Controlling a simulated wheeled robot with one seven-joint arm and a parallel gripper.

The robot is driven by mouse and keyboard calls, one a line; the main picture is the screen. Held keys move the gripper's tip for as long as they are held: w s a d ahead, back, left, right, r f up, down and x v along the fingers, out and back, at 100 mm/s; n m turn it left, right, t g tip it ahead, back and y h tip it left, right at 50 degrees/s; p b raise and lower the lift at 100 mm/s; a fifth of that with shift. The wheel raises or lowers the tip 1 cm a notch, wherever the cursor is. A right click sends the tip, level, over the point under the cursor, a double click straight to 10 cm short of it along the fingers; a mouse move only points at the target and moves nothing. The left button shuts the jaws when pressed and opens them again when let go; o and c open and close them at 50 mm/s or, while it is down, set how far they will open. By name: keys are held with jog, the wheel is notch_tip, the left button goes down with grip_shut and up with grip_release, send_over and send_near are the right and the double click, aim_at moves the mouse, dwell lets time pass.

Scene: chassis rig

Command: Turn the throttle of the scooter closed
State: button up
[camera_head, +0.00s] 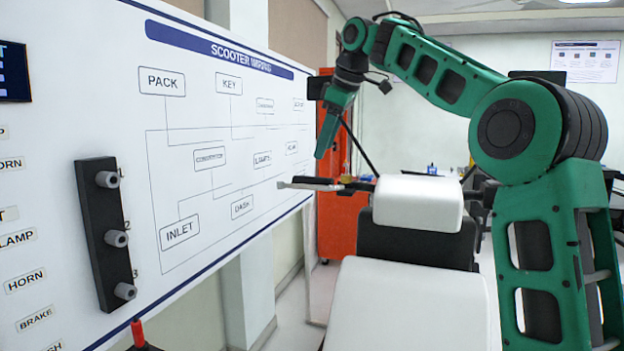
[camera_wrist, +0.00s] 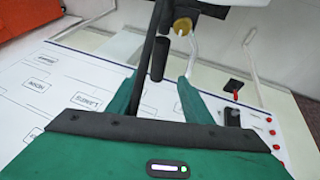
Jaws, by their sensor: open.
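The white-and-black scooter (camera_head: 418,203) stands in the middle of the head view, with its dark handlebar grip (camera_head: 318,184) sticking out to the left. In the wrist view the grip (camera_wrist: 159,59) is a short dark cylinder, seen between my fingers, beside a pale metal lever (camera_wrist: 194,57) and a gold-coloured round part (camera_wrist: 182,26). My gripper (camera_head: 319,157) is green, points down, and hangs just above the grip. In the wrist view my gripper (camera_wrist: 155,86) is open and empty, its fingers apart on either side of the grip's end. The throttle's rotation cannot be told.
A white wiring board (camera_head: 230,130) runs along the left, close to the grip. A black panel with several grey knobs (camera_head: 104,235) is mounted on it. A red switch (camera_head: 138,335) is at the bottom. An orange cabinet (camera_head: 335,225) stands behind. A thin black stalk (camera_wrist: 147,60) passes close beside the grip.

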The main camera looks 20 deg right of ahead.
aim_at(313, 183)
jog(key=x, duration=1)
jog(key=shift+w+f, duration=0.25)
jog(key=shift+f, duration=0.05)
jog(key=c, duration=1.1)
jog(key=shift+o, duration=0.2)
